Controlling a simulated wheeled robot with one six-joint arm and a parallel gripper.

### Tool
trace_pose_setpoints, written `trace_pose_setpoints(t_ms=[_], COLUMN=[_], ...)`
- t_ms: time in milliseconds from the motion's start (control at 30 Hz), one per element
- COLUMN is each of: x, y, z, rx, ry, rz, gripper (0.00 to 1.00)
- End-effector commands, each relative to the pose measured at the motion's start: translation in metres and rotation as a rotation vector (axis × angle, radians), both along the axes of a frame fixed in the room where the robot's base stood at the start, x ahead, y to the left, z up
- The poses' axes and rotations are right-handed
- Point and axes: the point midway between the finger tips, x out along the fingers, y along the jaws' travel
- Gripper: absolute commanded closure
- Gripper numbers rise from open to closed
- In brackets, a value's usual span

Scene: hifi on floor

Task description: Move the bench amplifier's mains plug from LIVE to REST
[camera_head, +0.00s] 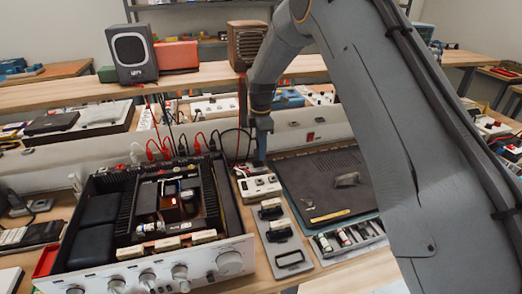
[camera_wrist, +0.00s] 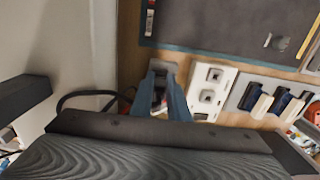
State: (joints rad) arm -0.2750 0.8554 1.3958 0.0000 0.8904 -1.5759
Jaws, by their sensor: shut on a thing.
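The bench amplifier (camera_head: 150,225) stands open-topped at the left of the bench in the head view, its silver front toward me. A white socket strip (camera_head: 262,187) lies just right of it. It also shows in the wrist view (camera_wrist: 212,92), with two socket faces visible. My gripper (camera_head: 261,160) points down at the far end of the strip. In the wrist view, its blue fingers (camera_wrist: 164,92) are shut on a greyish mains plug (camera_wrist: 160,88), left of the visible sockets. The plug is mostly hidden, and I cannot tell whether it is seated. LIVE and REST markings are unreadable.
A black cable (camera_wrist: 85,95) loops left of my gripper. A metal panel with dark and white blocks (camera_head: 274,225) lies in front of the strip. A dark mat (camera_head: 325,180) lies to the right. A raised wooden shelf (camera_head: 200,78) with speakers stands behind.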

Motion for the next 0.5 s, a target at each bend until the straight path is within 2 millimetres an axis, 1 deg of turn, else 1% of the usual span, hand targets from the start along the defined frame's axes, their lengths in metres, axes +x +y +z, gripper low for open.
trace_pose_setpoints(t_ms=[500], x=[0.0], y=[0.0001], z=[-0.0054], rx=[0.0], ry=[0.0], rz=[0.0], gripper=[1.0])
